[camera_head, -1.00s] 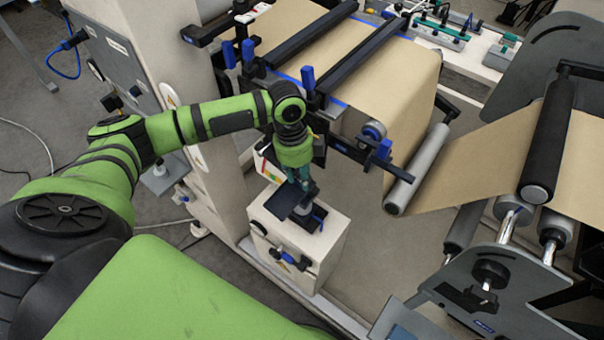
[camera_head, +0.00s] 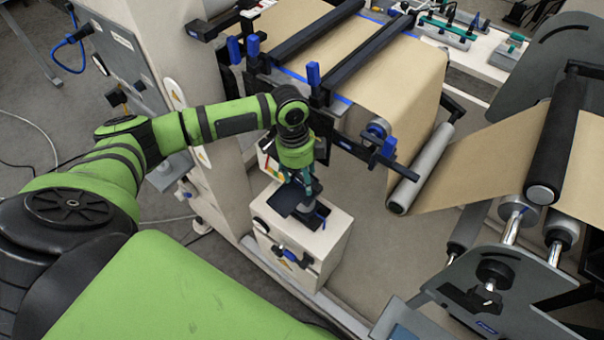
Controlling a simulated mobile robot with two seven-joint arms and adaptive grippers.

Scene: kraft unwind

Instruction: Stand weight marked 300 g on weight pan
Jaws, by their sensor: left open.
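My left arm reaches in from the left, and its gripper (camera_head: 308,190) points down over the top of a cream box (camera_head: 327,236). The gripper is open. A dark flat plate (camera_head: 283,199) shows beside the gripper at the box's top, and a grey metal piece (camera_head: 308,217) sits just below the fingers. I cannot tell whether that piece is the 300 g weight or part of the weight pan; no marking is readable at this size. The gripper hides part of the box top. My right gripper is not in view.
A brown kraft web (camera_head: 400,85) runs over the machine behind the gripper, with dark bars and blue handles (camera_head: 314,74) close to my wrist. A grey roller (camera_head: 420,170) stands right of the box.

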